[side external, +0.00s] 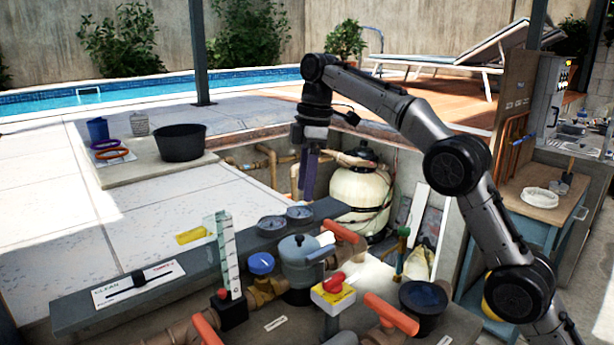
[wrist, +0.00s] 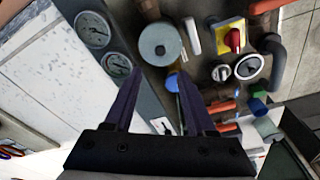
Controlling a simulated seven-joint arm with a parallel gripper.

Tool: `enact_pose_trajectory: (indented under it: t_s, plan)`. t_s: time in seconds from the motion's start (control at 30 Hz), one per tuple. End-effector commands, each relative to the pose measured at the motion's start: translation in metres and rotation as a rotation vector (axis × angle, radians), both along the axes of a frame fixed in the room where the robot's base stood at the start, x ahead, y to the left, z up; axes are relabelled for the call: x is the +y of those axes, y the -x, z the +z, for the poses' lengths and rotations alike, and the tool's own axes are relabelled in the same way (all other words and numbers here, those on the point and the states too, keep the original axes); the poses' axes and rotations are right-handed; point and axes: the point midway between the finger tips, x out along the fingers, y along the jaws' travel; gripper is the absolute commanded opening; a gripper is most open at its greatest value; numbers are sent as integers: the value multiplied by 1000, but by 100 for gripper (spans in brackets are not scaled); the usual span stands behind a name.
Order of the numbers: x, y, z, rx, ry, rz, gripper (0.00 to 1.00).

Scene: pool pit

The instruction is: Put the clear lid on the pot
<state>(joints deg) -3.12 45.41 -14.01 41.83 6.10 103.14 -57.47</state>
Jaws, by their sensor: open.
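My gripper (side external: 308,180) is open and empty, pointing down above the pipework near the two gauges. Its fingers also show in the wrist view (wrist: 160,72), apart with nothing between them. A pale, round, see-through-looking disc (side external: 541,198) lies on the wooden bench at the right; it looks like the clear lid. It is far from my gripper. A dark round pot (side external: 423,297) with a dark top stands among the pipes at the lower right; I take it as the pot, but I cannot be sure. I cannot make out the lid in the wrist view.
A grey valve body (side external: 298,262), orange handles (side external: 391,314), a red knob on a yellow block (side external: 333,291) and a blue cap (side external: 261,263) crowd the pipework. Gauges (wrist: 92,29) stand on the grey ledge. A black bucket (side external: 180,143) is at the left. The pale paving is mostly clear.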

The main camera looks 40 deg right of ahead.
Motion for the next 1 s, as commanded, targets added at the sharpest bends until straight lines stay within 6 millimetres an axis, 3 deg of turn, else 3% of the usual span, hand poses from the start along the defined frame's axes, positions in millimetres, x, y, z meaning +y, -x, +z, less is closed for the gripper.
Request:
enact_pose_trajectory:
  t_s: [0.5, 0.63, 0.77, 1.0]
  plan:
    - [-2, 2, 15, -2, 0, -3, 56]
    - [-4, 12, 25, -16, -1, -45, 56]
    - [-9, 38, 43, -44, -4, -149, 56]
    - [-22, 109, 61, -116, -24, -392, 56]
